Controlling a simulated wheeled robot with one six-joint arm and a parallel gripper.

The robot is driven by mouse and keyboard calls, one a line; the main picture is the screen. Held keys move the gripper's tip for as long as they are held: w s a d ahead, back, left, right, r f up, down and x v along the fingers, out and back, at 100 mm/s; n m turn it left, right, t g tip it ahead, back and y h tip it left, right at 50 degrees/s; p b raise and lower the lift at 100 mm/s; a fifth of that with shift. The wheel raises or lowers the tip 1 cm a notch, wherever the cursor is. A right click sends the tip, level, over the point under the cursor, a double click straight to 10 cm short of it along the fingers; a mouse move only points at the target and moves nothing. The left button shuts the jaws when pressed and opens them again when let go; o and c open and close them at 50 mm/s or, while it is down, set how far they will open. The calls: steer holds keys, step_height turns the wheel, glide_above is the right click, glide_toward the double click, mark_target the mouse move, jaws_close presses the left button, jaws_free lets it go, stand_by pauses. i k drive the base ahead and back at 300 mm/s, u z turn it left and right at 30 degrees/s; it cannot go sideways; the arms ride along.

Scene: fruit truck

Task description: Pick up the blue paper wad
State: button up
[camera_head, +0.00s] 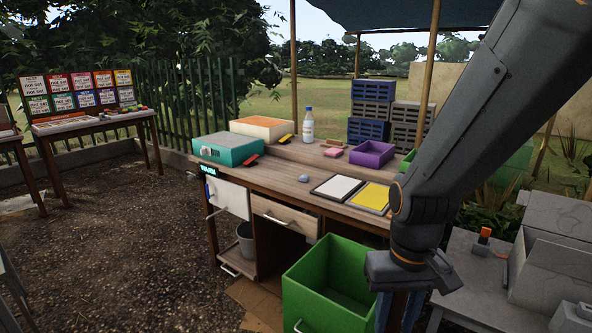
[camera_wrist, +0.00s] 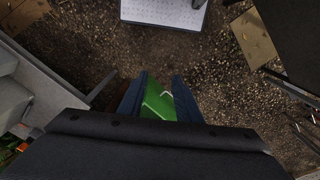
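A small pale blue lump, which looks like the blue paper wad (camera_head: 303,178), lies on the wooden desk (camera_head: 270,178), left of a white pad in the head view. It does not show in the wrist view. My gripper (camera_head: 398,312) hangs low at the desk's front right, beside the green bin and well apart from the wad. In the wrist view my gripper (camera_wrist: 158,80) has its two dark blue fingers apart, with no object held between them. Part of something green, likely the bin, shows beyond the gap.
A green bin (camera_head: 310,283) stands before the desk. A white pad (camera_head: 337,188) and yellow pad (camera_head: 371,197) lie right of the wad. A teal box (camera_head: 226,150), purple tray (camera_head: 372,154) and bottle (camera_head: 308,125) stand around the desktop. Grey blocks (camera_head: 560,240) are at right.

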mark_target(305, 178)
steer(key=u, duration=0.15)
steer(key=i, duration=1.6)
steer(key=u, duration=0.1)
